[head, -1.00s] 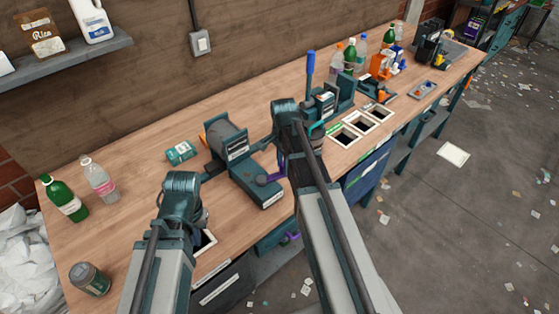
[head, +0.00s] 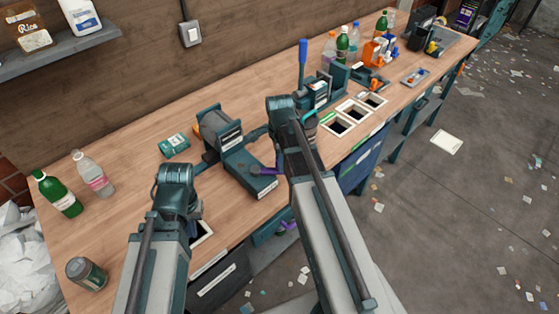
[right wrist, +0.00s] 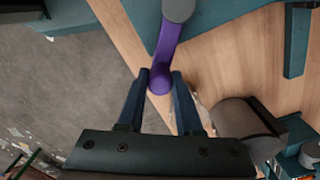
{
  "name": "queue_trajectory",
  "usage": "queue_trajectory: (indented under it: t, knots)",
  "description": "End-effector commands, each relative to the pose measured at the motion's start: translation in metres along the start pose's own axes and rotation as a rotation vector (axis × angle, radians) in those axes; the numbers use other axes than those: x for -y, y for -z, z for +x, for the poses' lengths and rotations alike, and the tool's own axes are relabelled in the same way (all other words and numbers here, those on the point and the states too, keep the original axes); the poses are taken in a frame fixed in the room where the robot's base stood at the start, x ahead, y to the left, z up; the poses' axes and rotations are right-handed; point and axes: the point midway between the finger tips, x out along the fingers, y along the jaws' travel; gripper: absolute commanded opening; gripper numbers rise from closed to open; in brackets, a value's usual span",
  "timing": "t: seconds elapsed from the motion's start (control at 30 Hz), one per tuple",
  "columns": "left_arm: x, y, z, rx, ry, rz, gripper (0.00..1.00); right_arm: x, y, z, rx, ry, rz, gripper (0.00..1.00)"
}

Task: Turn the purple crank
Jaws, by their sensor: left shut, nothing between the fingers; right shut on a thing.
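The purple crank (head: 266,171) sits on top of the teal machine (head: 258,188) near the front edge of the bench, its arm pointing right in the head view. In the right wrist view the crank (right wrist: 168,45) runs from a grey round pivot down to its handle. My right gripper (right wrist: 160,82) has its two fingers closed on that handle. In the head view my right arm hides these fingers. My left gripper (head: 190,208) is over the bench left of the machine, apart from the crank; it is shut and empty, mostly hidden by its own arm.
A green bottle (head: 57,194), a clear bottle (head: 93,175) and a dark can (head: 86,273) stand at the left. Square bench openings (head: 354,110) and a blue upright lever (head: 303,65) are to the right.

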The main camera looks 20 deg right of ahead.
Motion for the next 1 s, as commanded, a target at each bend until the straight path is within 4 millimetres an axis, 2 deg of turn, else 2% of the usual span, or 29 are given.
queue_trajectory:
  t: [0.23, 0.27, 0.4, 0.77, 1.0]
  knots:
    - [0.0, 0.0, 0.0, 0.0, 0.0, 0.0, 0.0, 0.0, -0.001, 0.0, 0.001, -0.002, -0.001, 0.0]
    - [0.0, 0.0, 0.0, 0.0, 0.0, 0.0, 0.0, 0.0, -0.001, 0.0, 0.001, -0.001, -0.002, 0.4]
    - [0.0, 0.0, 0.0, 0.0, 0.0, 0.0, 0.0, 0.0, 0.0, 0.0, 0.001, -0.001, -0.002, 0.64]
    - [0.0, 0.0, -0.002, 0.0, 0.0, 0.0, 0.0, 0.0, 0.0, -0.002, 0.0, 0.0, -0.002, 0.64]
    - [0.002, -0.001, -0.017, 0.0, 0.0, 0.0, 0.0, 0.0, 0.0, -0.017, 0.0, 0.0, -0.002, 0.64]
